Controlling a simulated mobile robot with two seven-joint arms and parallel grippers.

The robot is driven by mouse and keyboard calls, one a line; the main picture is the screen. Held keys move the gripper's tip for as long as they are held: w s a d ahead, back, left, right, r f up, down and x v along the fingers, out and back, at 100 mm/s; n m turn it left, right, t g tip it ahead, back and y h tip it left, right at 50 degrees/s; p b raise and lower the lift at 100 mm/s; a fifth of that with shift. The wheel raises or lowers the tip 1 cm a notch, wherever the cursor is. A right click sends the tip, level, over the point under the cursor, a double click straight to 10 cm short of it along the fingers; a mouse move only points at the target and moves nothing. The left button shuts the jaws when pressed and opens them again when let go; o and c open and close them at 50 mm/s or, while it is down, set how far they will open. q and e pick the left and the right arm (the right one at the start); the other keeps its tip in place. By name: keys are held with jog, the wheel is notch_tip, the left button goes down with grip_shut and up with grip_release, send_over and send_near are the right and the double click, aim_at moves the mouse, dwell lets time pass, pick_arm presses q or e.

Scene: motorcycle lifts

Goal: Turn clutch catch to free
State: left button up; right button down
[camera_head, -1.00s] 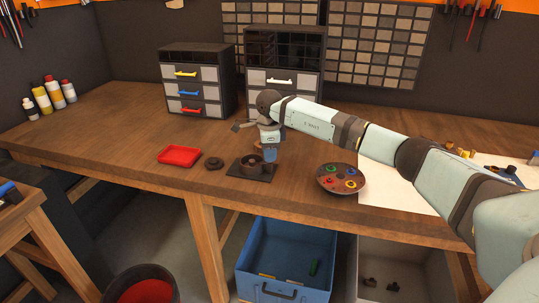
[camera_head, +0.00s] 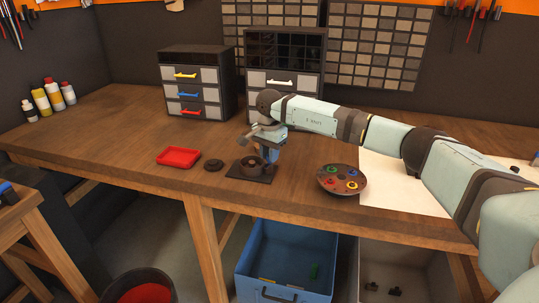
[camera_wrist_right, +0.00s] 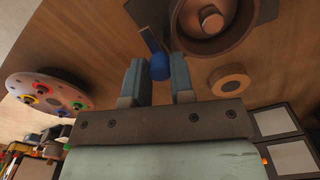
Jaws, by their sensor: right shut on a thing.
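The clutch unit is a dark round housing (camera_head: 252,166) on a dark square base plate (camera_head: 243,175) near the front of the bench. In the right wrist view the housing (camera_wrist_right: 215,20) has a copper-coloured centre. Its catch is a small lever with a blue knob (camera_wrist_right: 160,66) beside the housing. My right gripper (camera_wrist_right: 158,78) is shut on the catch, with the knob between its fingers. In the head view this gripper (camera_head: 271,154) points down at the right side of the housing and hides the catch. My left gripper is not in view.
A round dish (camera_head: 342,180) with coloured rings stands to the right, beside a white sheet (camera_head: 405,187). Drawer cabinets (camera_head: 196,83) stand behind.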

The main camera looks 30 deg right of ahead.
jog(key=shift+n, duration=0.6)
jog(key=c, duration=1)
grip_release()
notch_tip(320, 180, up, 14)
jog(key=shift+a+f, duration=0.1)
